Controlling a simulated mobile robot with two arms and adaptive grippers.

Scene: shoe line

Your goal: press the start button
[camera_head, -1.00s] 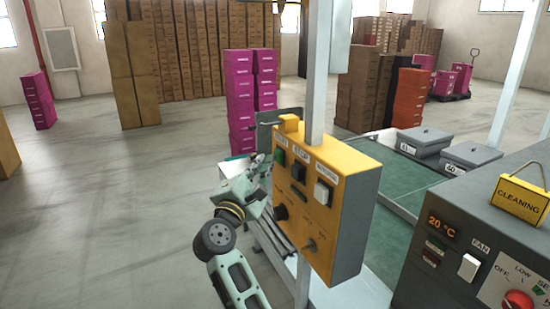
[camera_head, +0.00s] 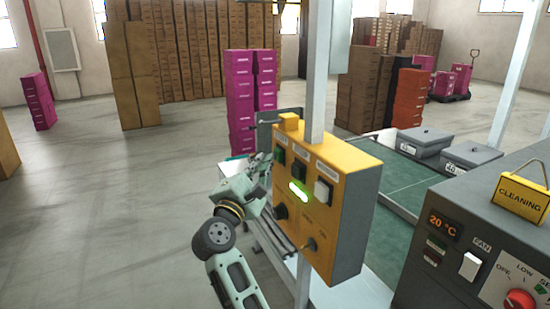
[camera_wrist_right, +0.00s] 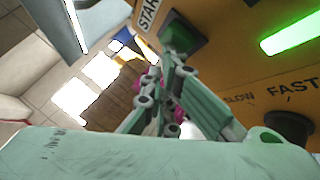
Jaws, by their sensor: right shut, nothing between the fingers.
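The yellow control box (camera_head: 341,190) is mounted on a pale post. The green start button (camera_head: 280,156) is at its upper left; in the right wrist view the start button (camera_wrist_right: 181,33) sits beside a "START" label (camera_wrist_right: 148,14). A bar light (camera_head: 298,191) on the box glows green, as the bar light (camera_wrist_right: 291,35) also does in the wrist view. My right gripper (camera_head: 268,158) is shut and empty, with its tips at the start button. In the wrist view the gripper tips (camera_wrist_right: 171,58) overlap the button's lower edge; I cannot tell if they touch it. My left gripper is not in view.
A grey machine (camera_head: 450,235) with a "CLEANING" sign (camera_head: 520,199) stands at the right. A green conveyor belt (camera_head: 405,190) with lidded grey bins (camera_head: 424,139) lies behind. Open floor is at the left.

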